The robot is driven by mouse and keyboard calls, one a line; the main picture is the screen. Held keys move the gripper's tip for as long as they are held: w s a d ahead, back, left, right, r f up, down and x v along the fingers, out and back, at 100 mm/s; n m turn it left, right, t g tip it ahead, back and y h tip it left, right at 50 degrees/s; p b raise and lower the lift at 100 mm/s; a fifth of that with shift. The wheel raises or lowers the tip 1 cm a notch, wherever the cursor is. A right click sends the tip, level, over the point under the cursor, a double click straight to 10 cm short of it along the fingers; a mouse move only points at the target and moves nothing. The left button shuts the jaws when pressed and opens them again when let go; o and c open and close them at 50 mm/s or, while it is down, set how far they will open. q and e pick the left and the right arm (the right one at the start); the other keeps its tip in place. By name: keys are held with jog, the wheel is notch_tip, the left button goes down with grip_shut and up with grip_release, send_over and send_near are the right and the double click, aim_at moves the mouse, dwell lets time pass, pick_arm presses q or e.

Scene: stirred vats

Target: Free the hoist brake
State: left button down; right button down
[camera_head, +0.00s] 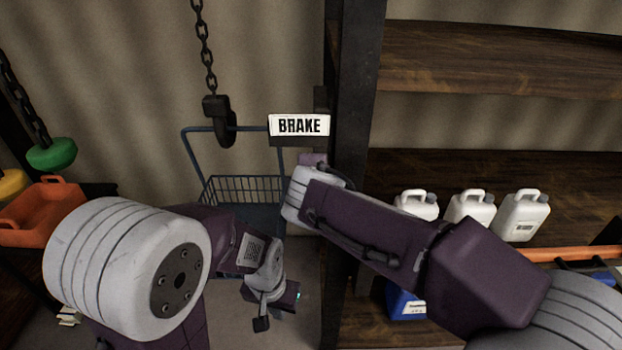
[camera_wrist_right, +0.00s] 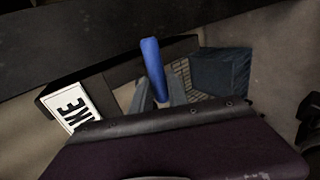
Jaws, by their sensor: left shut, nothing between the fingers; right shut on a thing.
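The white BRAKE sign (camera_head: 300,125) hangs on the dark post in the head view, and part of it shows in the wrist view (camera_wrist_right: 72,108). A blue brake handle (camera_wrist_right: 153,68) stands up between the fingers of my right gripper (camera_wrist_right: 157,92), which is shut on it. In the head view my right wrist hides the handle and the fingers, just below the sign. My left gripper (camera_head: 274,302) is shut and empty, low in front of the post, pointing down.
A chain with a hook (camera_head: 224,122) hangs left of the sign, before a blue wire cart (camera_head: 245,190). White jugs (camera_head: 470,207) stand on the wooden shelf at right.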

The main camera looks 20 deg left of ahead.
jog(key=shift+f, duration=0.1)
dwell(0.4)
jog(key=c, duration=1.3)
grip_release()
jog(key=v, duration=0.9)
